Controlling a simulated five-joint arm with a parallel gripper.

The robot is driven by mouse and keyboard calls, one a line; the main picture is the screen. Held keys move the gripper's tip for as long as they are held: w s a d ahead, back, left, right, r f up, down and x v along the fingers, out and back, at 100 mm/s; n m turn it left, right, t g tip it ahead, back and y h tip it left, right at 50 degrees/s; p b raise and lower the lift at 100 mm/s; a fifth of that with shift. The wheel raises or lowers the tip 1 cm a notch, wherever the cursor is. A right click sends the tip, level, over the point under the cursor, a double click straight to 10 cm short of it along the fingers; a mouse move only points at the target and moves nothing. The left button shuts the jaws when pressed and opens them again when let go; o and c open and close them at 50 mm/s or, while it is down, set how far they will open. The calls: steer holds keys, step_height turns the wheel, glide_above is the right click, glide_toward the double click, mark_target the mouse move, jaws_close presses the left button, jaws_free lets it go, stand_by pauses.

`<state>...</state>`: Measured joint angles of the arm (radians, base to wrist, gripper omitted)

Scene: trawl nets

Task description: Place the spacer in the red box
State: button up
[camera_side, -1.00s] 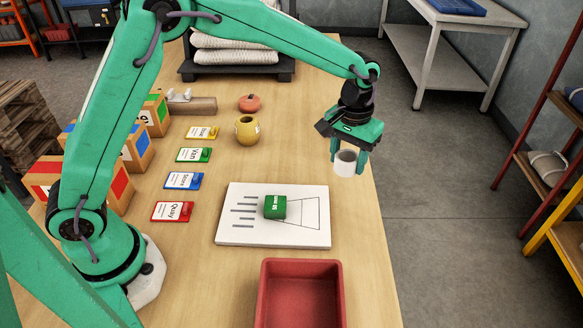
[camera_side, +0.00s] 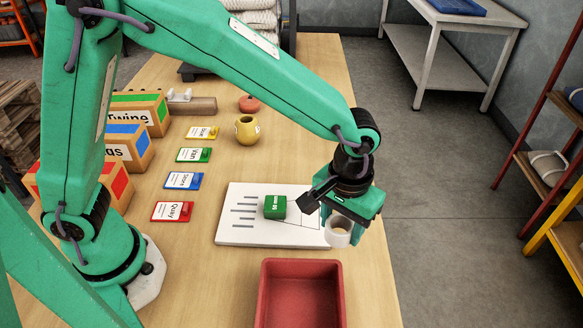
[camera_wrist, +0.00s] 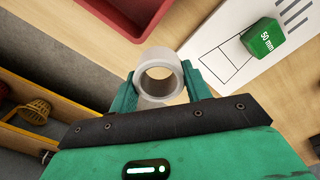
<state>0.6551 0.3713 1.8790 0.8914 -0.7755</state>
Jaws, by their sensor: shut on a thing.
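The spacer is a short white-grey ring (camera_side: 338,237). My gripper (camera_side: 343,222) is shut on it, with the ring hanging from the fingers. In the wrist view the ring (camera_wrist: 148,75) sits between the two green fingers, its round hole facing the camera. The red box (camera_side: 301,271) is an open, empty-looking tray at the front of the table. My gripper is beyond the box and slightly to its right, over the right edge of the white board. The box also shows at the top of the wrist view (camera_wrist: 112,17).
A green block marked 50 mm (camera_side: 275,207) lies on the white board (camera_side: 235,232), left of my gripper. Coloured cards (camera_side: 182,180), a yellow pot (camera_side: 247,130) and labelled boxes (camera_side: 133,148) stand farther left. The table's right edge is close to the spacer.

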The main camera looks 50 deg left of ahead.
glide_toward(302, 310)
steer(key=shift+f, duration=3.2)
steer(key=shift+f, duration=0.1)
steer(key=o, duration=1)
steer(key=shift+c, duration=0.2)
step_height(302, 310, up, 12)
steer(key=shift+a+r, duration=0.1)
steer(key=shift+r, duration=0.1)
